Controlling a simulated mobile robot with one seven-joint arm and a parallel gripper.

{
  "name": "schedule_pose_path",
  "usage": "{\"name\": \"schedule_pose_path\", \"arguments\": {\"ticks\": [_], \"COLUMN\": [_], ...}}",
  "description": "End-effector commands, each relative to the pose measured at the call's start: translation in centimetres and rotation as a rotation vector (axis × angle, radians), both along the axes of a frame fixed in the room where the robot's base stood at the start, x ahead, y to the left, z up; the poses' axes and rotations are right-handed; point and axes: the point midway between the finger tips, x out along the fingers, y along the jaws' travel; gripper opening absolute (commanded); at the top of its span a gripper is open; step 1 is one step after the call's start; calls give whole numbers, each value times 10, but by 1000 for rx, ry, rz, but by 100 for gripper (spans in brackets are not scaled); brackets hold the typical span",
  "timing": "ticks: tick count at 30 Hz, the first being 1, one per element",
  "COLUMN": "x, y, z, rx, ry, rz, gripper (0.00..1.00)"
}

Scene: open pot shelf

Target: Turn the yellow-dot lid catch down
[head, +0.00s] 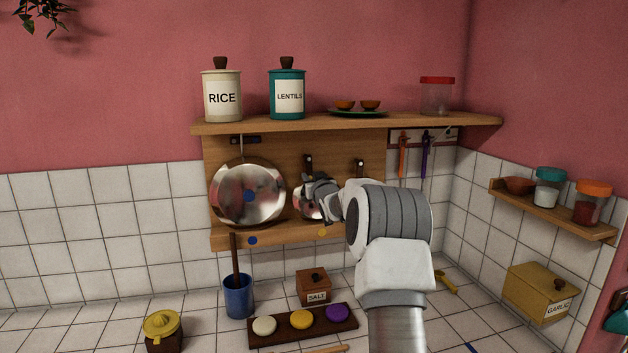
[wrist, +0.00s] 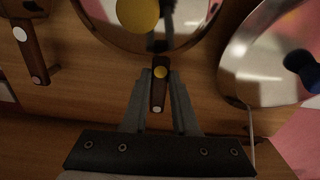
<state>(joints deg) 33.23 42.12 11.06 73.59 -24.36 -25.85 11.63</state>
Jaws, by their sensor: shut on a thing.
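The yellow-dot catch (wrist: 158,92) is a small dark wooden bar with a yellow disc near one end and a small white dot at the other. It stands upright above the yellow-knobbed lid in the head view (head: 308,162), with the white dot up. My gripper (wrist: 160,76) has one finger on each side of the bar and is shut on it. The steel lid (wrist: 195,25) with the yellow knob (wrist: 138,12) is beside the yellow-disc end. In the head view, my gripper (head: 312,183) and arm hide part of this lid (head: 300,200).
A larger steel lid (head: 247,190) with a blue knob hangs to the left. Another catch (head: 359,166) with a white disc is to the right. The upper shelf (head: 300,124) carries canisters and bowls. A lower ledge (head: 290,236) runs below the lids.

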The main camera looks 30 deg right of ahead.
Motion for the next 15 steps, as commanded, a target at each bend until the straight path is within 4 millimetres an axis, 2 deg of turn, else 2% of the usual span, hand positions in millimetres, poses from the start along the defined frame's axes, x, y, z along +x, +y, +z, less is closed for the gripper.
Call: {"name": "schedule_pose_path", "arguments": {"ticks": [15], "x": [1], "y": [4], "z": [1], "rx": [68], "ry": [-20], "rz": [1], "gripper": [0]}}
